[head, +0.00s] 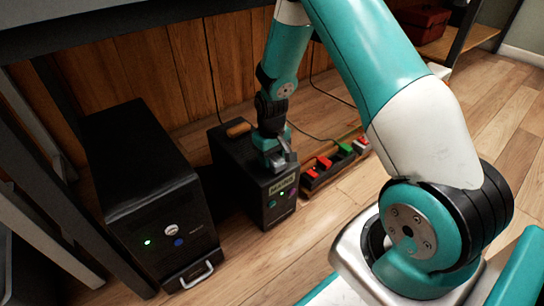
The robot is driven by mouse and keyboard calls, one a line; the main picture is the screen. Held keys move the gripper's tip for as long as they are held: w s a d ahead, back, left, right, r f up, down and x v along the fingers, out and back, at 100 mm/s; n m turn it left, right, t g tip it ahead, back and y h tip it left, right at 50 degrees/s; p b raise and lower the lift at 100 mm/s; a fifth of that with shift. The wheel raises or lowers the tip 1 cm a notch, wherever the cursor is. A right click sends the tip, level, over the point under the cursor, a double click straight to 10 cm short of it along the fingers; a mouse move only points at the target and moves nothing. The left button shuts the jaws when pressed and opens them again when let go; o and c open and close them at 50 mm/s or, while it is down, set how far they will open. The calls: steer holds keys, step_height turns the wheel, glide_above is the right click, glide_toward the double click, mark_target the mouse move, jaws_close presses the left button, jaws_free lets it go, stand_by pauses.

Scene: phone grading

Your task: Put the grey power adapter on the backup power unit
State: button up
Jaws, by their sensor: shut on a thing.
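The backup power unit (240,187) is a black box with a small lit green display on its front, standing on the wooden floor at the middle of the head view. My gripper (284,162) points down over the right front part of its top. It is shut on a small grey thing, which looks like the grey power adapter (279,158). The fingers hide much of it. I cannot tell whether it touches the unit's top.
A larger black computer tower (140,175) stands left of the unit. A brown-handled object (237,128) lies on the unit's back edge. A power strip (325,171) with red and green plugs lies to the right. Table legs stand at far left.

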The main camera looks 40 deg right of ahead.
steer(key=shift+f+b, duration=0.3)
steer(key=shift+f, duration=0.3)
steer(key=o, duration=1.1)
steer(key=shift+c, duration=0.2)
